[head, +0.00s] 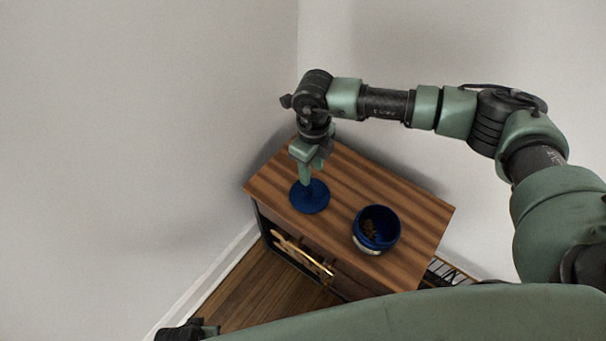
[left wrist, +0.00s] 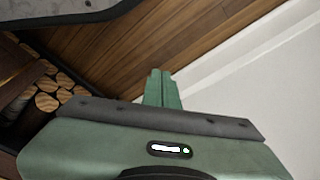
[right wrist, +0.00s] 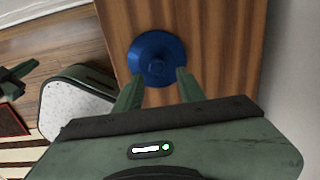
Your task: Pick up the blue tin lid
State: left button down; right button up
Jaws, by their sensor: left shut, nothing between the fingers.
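The blue tin lid (head: 317,203) is a round dark blue disc lying flat on the wooden cabinet top, near its left end. In the right wrist view the lid (right wrist: 150,45) shows a raised knob in its middle. My right gripper (head: 306,181) points down over the lid. In the right wrist view its fingers (right wrist: 160,75) are apart, one on each side of the knob, with nothing visibly held. Whether they touch the lid I cannot tell. My left gripper (left wrist: 162,73) is shut and empty, low over the wooden floor, away from the lid.
An open blue tin (head: 388,244) with brown contents stands on the cabinet top (head: 425,215), right of the lid. Walls rise closely behind. Cut logs (left wrist: 45,88) show beside my left gripper. Wooden floor lies in front.

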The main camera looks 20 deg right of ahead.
aim_at(310, 187)
jog(key=shift+s+f, duration=0.1)
jog(key=shift+f, duration=0.3)
jog(key=f, duration=0.2)
jog(key=f+b, duration=0.1)
jog(key=f, duration=0.2)
jog(key=shift+s+a+f, duration=0.15)
jog(key=shift+a+f, duration=0.05)
jog(key=shift+f, duration=0.45)
pick_arm(q)
jog(key=r, duration=0.3)
jog(key=shift+w+r, duration=0.25)
pick_arm(e)
grip_shut()
